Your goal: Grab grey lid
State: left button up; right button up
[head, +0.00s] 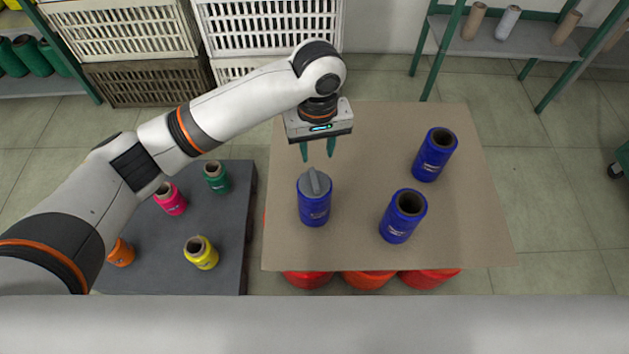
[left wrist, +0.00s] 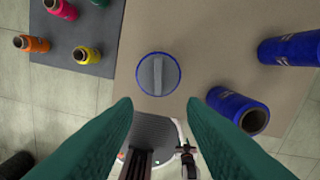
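The grey lid (head: 314,182) sits on top of an upright blue bobbin (head: 315,208) on the tan table. It has a raised bar across its round top. In the left wrist view the lid (left wrist: 158,75) shows from above, ahead of the fingertips. My left gripper (head: 318,154) is open and empty, with green fingers pointing down. It is above and behind the lid in the head view, apart from it. In the left wrist view the two fingers (left wrist: 160,103) stand wide apart. My right gripper is not in view.
Two open blue bobbins stand on the tan table (head: 360,140), one at the right (head: 435,154) and one at the front (head: 403,216). A dark grey table (head: 225,245) at the left holds several coloured bobbins. White crates (head: 120,30) stand behind. Red containers (head: 368,279) show under the table's front edge.

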pick_arm(q)
send_over(314, 178)
jog(key=f, duration=0.6)
jog(key=shift+s+d+f+b, duration=0.25)
jog(key=shift+s+f+b, duration=0.1)
jog(key=shift+s, duration=0.05)
jog(key=f, duration=0.3)
jog(key=w+f, duration=0.1)
jog(key=f, duration=0.1)
jog(key=shift+a+b, duration=0.2)
jog(key=shift+b, duration=0.1)
jog(key=shift+s, duration=0.1)
grip_shut()
